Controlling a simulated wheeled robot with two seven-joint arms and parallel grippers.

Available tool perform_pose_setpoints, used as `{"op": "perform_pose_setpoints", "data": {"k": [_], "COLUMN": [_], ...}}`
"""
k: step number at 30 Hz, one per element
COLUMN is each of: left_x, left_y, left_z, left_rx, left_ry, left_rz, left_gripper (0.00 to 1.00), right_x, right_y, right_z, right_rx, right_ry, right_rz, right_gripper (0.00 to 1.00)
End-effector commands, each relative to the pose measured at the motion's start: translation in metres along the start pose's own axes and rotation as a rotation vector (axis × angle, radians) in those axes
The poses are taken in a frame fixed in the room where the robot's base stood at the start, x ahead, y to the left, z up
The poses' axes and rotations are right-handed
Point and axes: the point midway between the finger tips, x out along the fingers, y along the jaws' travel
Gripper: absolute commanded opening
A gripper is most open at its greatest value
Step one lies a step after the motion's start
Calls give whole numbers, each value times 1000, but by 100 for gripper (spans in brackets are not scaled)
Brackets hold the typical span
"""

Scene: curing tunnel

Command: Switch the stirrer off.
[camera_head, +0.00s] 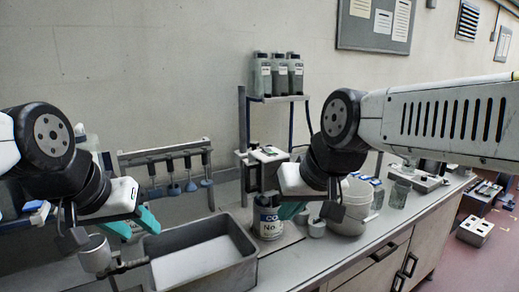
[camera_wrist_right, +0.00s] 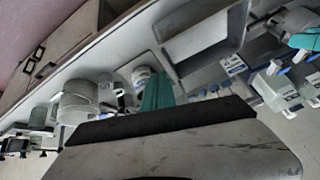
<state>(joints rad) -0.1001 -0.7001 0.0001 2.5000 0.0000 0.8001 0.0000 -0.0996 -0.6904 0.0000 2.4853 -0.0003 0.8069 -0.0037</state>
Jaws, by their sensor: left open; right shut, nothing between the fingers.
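A boxy unit (camera_head: 268,154) with small dark parts on top stands at the back of the bench, under the bottle shelf; it may be the stirrer, but I cannot tell, and my right arm partly covers it. A labelled can (camera_head: 268,218) stands in front of it and also shows in the wrist view (camera_wrist_right: 141,75). My right gripper (camera_head: 290,210) is shut and empty, its teal fingers close beside the can; they also show in the wrist view (camera_wrist_right: 157,92). I cannot tell whether they touch it. My left gripper (camera_head: 134,224) is open, left of the grey tray. No switch is clearly visible.
A grey tray (camera_head: 250,270) sits at the front of the bench. A white tub (camera_head: 357,192), a small cup (camera_head: 316,227) and a glass jar (camera_head: 399,194) stand to the right. Bottles (camera_head: 279,75) fill the shelf. A rack with hanging tools (camera_head: 170,152) stands at the back left.

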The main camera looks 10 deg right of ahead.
Motion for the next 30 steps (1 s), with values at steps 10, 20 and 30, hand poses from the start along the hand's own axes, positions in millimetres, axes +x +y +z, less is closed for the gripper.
{"op": "perform_pose_setpoints", "data": {"k": [10,20,30], "left_x": [0,0,0], "left_y": [0,0,0], "left_z": [0,0,0], "left_rx": [0,0,0], "left_ry": [0,0,0], "left_rz": [0,0,0], "left_gripper": [42,42,42], "right_x": [-28,-31,-12], "right_y": [9,25,40], "right_z": [-115,-244,-323], "right_rx": [-82,-190,-270], "right_ry": [-65,-154,-222], "right_rz": [15,30,36], "right_gripper": [0,0,0]}}
